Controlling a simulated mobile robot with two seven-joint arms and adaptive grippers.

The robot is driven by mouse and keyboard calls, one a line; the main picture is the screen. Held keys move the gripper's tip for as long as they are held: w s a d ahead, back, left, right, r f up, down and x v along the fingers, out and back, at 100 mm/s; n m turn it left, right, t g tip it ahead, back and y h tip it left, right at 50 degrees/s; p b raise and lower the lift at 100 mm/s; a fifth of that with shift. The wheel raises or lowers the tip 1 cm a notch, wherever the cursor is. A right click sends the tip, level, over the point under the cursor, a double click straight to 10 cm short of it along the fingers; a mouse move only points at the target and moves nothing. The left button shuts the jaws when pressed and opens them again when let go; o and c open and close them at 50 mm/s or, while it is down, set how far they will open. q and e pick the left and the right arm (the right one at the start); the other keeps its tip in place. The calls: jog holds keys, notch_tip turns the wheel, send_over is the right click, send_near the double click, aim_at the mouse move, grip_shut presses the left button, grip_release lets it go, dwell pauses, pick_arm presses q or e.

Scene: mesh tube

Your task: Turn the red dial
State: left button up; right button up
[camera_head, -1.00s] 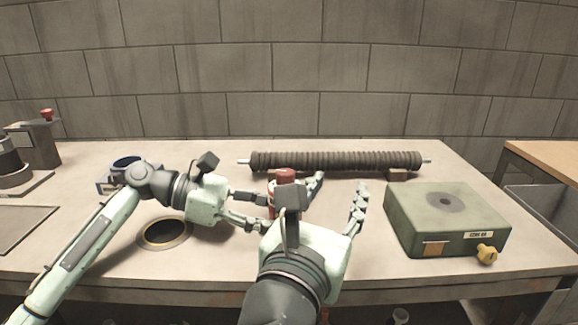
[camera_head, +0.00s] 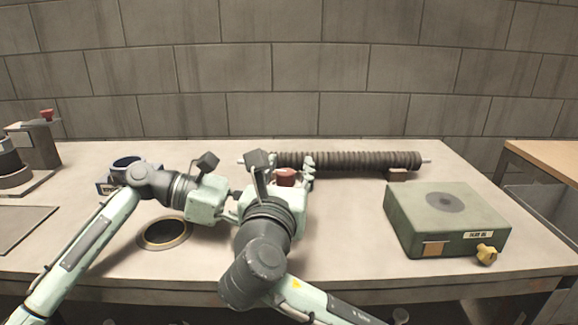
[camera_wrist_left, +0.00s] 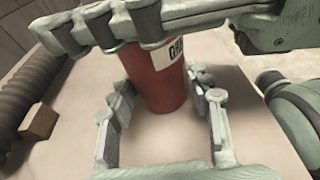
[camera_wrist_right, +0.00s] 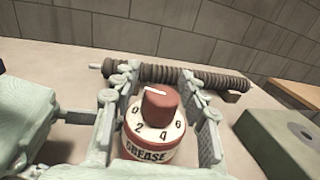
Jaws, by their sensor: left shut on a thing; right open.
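The red dial (camera_wrist_right: 160,105) is a knob with a white pointer line, on a white face with numbers. It tops a red can (camera_wrist_left: 158,80) whose label reads GREASE (camera_wrist_right: 147,153). In the head view the dial (camera_head: 287,174) shows above my right gripper (camera_head: 284,168), which hides most of the can. My right gripper (camera_wrist_right: 157,84) is open, with one finger on each side of the dial. My left gripper (camera_wrist_left: 165,112) is shut on the can's body from the left. Its fingertips are mostly hidden in the head view (camera_head: 234,205).
A ribbed dark tube (camera_head: 350,161) lies behind the can. The table between can and box is clear.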

jog(key=shift+w, duration=0.35)
grip_shut()
